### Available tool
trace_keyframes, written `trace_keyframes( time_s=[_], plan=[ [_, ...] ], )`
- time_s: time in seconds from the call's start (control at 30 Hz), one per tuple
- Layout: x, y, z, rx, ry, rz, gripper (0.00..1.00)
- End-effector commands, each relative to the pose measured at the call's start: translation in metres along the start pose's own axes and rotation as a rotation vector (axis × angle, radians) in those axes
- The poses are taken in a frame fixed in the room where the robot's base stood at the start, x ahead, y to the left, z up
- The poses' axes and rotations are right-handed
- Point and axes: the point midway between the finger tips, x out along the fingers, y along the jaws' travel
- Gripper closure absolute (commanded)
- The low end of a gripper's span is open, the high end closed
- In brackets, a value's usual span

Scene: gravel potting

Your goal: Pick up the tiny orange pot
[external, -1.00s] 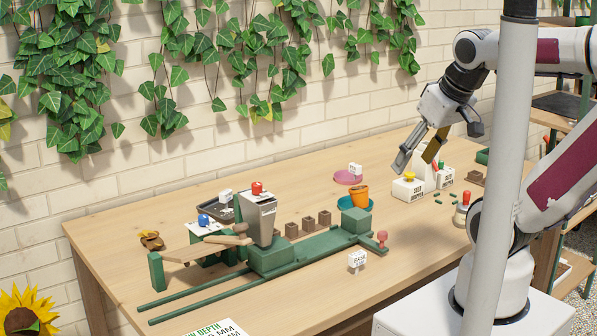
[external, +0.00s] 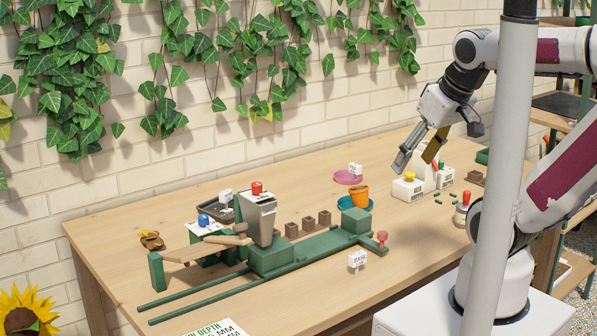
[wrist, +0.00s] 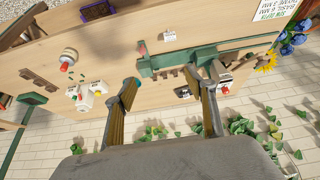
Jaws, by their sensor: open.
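The tiny orange pot (external: 360,196) stands upright on or in a teal saucer (external: 371,206) near the back middle of the table, just behind the right end of the green rail fixture. My gripper (external: 414,158) is open and empty, held in the air above the table, to the right of the pot and higher than it. In the wrist view my gripper's two fingers (wrist: 165,85) are spread wide with nothing between them. The orange pot is not clearly seen in the wrist view; a bit of teal shows beside the left finger.
A green rail fixture (external: 310,246) with a grey hopper (external: 258,220) lies left of the pot. A pink saucer (external: 348,177) is behind it. A white device with a yellow button (external: 409,188) stands to the right. A small white sign (external: 357,261) is in front.

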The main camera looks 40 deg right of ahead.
Motion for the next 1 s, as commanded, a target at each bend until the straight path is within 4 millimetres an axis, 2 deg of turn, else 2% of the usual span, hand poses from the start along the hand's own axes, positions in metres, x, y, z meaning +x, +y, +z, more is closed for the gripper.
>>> trace_keyframes(
  time_s=[0.47, 0.53, 0.77, 1.0],
  plan=[
    [0.0000, 0.0000, 0.0000, 0.000, 0.000, 0.000, 0.45],
    [0.0000, 0.0000, 0.0000, 0.000, 0.000, 0.000, 0.41],
    [0.0000, 0.0000, -0.0001, 0.000, 0.000, 0.000, 0.41],
    [0.0065, 0.0034, -0.0088, 0.003, 0.010, 0.009, 0.41]
  ],
)
